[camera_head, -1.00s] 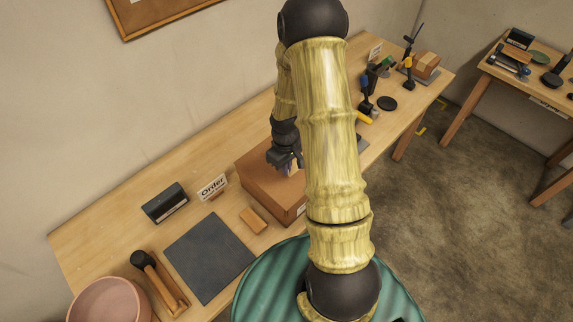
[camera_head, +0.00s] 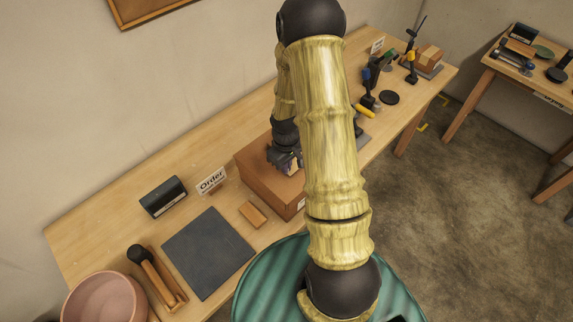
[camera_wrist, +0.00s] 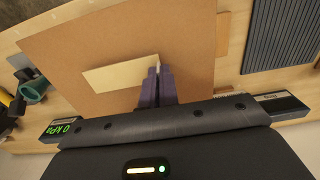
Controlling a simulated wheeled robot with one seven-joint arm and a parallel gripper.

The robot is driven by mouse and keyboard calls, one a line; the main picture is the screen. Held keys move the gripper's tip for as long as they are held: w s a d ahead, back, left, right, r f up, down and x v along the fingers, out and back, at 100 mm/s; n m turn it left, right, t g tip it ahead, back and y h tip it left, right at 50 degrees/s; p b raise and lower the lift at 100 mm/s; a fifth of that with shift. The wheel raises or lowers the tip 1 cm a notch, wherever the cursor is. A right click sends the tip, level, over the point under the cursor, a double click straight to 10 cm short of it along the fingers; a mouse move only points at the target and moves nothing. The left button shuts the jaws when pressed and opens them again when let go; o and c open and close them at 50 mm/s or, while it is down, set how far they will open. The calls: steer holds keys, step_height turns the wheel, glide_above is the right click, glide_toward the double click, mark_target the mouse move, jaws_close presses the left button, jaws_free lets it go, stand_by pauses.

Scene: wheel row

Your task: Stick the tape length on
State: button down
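The brown cardboard box (camera_head: 262,180) stands on the long bench, below my gripper (camera_head: 287,163). In the wrist view the box's top (camera_wrist: 195,50) fills the upper middle. A pale tan tape length (camera_wrist: 115,77) lies across that top, or very close over it. Its right end meets my gripper's purple fingertips (camera_wrist: 159,70). The fingers are nearly together, and a pale sliver shows between their tips, so they look shut on the tape's end. I cannot tell whether the tape's whole underside touches the box. In the head view the tape is mostly hidden by my gripper.
Left of the box are a small orange-tan block (camera_head: 252,214), an Order sign (camera_head: 211,181), a dark display unit (camera_head: 163,197), a dark mat (camera_head: 208,252), a wooden-handled tool (camera_head: 157,277) and a pink bowl (camera_head: 104,300). Several tools and a black disc (camera_head: 390,97) stand further right.

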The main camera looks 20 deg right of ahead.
steer(key=shift+d+f+b, duration=0.1)
steer(key=shift+f+b, duration=0.2)
steer(key=shift+f, duration=0.1)
stand_by(0.3)
steer(key=c, duration=1.6)
jaws_free()
step_height(320, 180, up, 17)
steer(key=b, duration=0.2)
steer(key=shift+r+b, duration=0.2)
steer(key=shift+b, duration=0.15)
